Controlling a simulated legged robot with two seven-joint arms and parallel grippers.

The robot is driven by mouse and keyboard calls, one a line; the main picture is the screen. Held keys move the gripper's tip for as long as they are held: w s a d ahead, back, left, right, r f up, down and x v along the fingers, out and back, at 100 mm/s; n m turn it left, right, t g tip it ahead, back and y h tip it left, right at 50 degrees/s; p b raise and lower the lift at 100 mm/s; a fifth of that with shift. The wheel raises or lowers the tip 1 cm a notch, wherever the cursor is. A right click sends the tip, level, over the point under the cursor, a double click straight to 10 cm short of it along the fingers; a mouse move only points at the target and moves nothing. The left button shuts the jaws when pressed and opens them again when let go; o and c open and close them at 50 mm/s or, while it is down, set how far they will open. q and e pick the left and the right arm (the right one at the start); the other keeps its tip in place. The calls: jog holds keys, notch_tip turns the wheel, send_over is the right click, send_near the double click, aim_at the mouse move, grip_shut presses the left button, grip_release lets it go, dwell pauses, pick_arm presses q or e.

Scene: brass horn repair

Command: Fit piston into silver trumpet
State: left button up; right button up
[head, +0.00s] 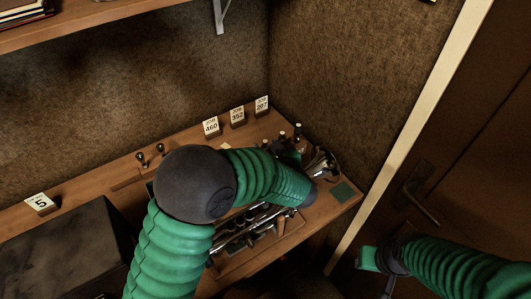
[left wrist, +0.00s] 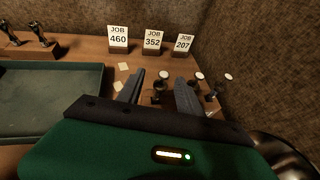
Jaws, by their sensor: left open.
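Several dark pistons with pale round tops (head: 298,130) stand at the back right of the bench, near the wall corner. In the left wrist view, one piston (left wrist: 160,87) shows between the fingers of my left gripper (left wrist: 159,86). The fingers are apart, and I see no contact with it. In the head view my left gripper (head: 289,154) is beside the pistons, its fingers mostly hidden.
Job cards 460 (left wrist: 118,37), 352 (left wrist: 152,40) and 207 (left wrist: 184,43) stand along the back. A green tray (left wrist: 45,105) lies left in the wrist view. A green pad (head: 343,191) lies at the right end.

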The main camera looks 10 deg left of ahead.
aim_at(264, 140)
pick_arm(q)
jog(key=x, duration=0.2)
jog(key=p+x, duration=0.1)
jog(key=x, duration=0.4)
jog(key=shift+w+d+r, duration=0.1)
jog(key=shift+w+d, duration=0.15)
jog(key=shift+d, duration=0.05)
jog(key=shift+s+r, duration=0.1)
jog(key=shift+s, duration=0.05)
jog(key=c, duration=0.4)
grip_shut()
